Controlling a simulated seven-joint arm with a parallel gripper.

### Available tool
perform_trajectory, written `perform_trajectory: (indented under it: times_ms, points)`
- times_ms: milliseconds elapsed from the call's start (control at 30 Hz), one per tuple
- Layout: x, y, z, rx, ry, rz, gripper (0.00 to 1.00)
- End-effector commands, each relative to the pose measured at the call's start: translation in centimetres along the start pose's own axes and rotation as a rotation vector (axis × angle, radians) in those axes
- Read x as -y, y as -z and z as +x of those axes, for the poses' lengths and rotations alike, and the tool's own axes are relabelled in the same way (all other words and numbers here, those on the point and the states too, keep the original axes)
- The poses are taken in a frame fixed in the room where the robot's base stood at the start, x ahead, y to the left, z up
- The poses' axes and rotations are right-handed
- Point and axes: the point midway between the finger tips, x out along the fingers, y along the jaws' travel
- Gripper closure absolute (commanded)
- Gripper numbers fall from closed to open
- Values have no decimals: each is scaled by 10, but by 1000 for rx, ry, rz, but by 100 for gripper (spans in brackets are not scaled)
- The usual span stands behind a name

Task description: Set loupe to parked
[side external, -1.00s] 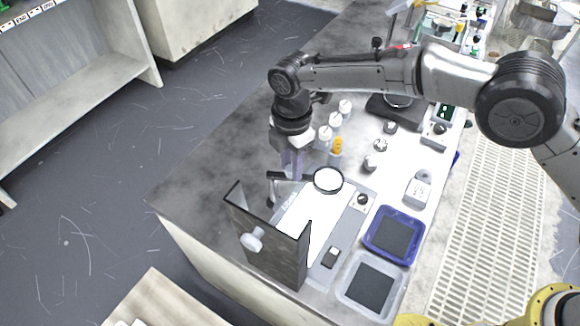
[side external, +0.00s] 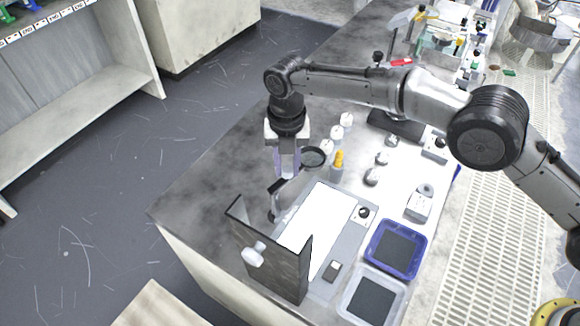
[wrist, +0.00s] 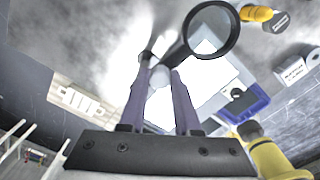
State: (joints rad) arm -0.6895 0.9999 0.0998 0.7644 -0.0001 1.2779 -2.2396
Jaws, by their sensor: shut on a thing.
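The loupe (side external: 313,158) is a round lens in a black ring on a dark swing arm, whose post stands at the left edge of the light panel. My gripper (side external: 287,172), with pale purple fingers, is shut on the loupe's arm beside the ring. The lens is behind the panel's far edge, near the white-capped bottles, and not over the lit surface. In the wrist view, the loupe (wrist: 211,30) shows ahead of the fingertips of my gripper (wrist: 160,78). The exact grip spot is partly hidden by the fingers.
A blue tray (side external: 418,262) and a clear tray (side external: 349,298) stand to the right. An orange-topped bottle (side external: 338,163) and several white-capped bottles stand close to the lens.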

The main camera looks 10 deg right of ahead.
Motion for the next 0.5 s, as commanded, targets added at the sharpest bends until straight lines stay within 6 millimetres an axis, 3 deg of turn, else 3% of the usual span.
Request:
perform_trajectory:
  times_ms: [500]
  points:
    - [-8, -5, -3, 2, -5, -217, 100]
